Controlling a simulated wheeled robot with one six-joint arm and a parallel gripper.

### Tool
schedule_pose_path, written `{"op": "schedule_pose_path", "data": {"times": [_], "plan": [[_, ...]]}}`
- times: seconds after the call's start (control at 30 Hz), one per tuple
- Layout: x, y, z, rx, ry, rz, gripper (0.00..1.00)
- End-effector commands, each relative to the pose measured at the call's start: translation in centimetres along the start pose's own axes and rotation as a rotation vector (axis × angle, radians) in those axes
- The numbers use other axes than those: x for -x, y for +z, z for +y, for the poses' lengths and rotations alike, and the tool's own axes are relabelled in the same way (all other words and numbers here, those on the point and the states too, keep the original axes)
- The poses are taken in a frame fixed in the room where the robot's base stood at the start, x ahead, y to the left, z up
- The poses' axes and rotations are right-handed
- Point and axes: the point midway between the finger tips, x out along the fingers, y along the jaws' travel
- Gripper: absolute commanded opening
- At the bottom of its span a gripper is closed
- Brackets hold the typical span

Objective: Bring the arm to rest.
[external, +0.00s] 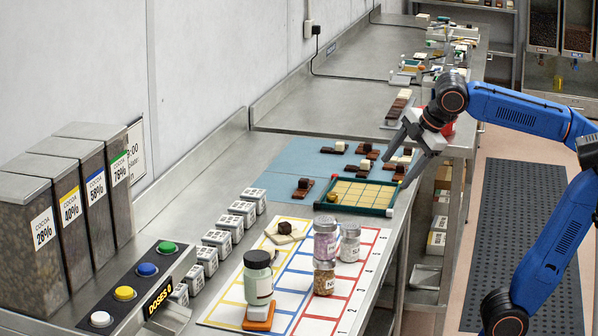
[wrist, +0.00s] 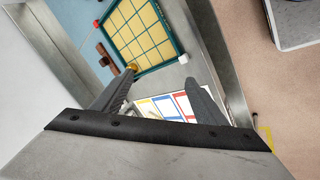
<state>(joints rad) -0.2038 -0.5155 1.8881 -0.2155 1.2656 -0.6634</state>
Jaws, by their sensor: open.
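My gripper (external: 405,162) is at the end of my blue arm, in the air above the bench near the green-edged tray (external: 388,211). Its two grey fingers are spread apart with nothing between them. In the wrist view the fingers of my gripper (wrist: 160,94) are also apart and empty, with the yellow-celled tray (wrist: 158,67) beyond them. My arm is raised and bent, reaching in from the right.
A blue mat (external: 285,172) with several brown and cream pieces lies around the tray. Cocoa bins (external: 75,190) and a button panel (external: 125,292) stand left. The aisle mat (external: 515,220) is clear.

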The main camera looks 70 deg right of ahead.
Motion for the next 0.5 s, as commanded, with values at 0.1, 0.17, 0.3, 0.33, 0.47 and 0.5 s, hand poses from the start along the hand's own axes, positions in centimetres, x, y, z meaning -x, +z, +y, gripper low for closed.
{"op": "schedule_pose_path", "data": {"times": [0.1, 0.17, 0.3, 0.33, 0.47, 0.5], "plan": [[-1.4, 4.5, -2.2, -0.182, 0.013, -0.006, 0.66], [-2.6, 6.5, -3.8, -0.277, 0.014, -0.009, 0.66], [-7.6, 10.6, -9.0, -0.514, -0.025, -0.019, 0.66], [-8.8, 11.2, -10.2, -0.557, -0.038, -0.023, 0.66], [-13.4, 13.4, -14.9, -0.717, -0.095, -0.041, 0.66], [-14.5, 14.0, -16.1, -0.758, -0.109, -0.047, 0.66]]}}
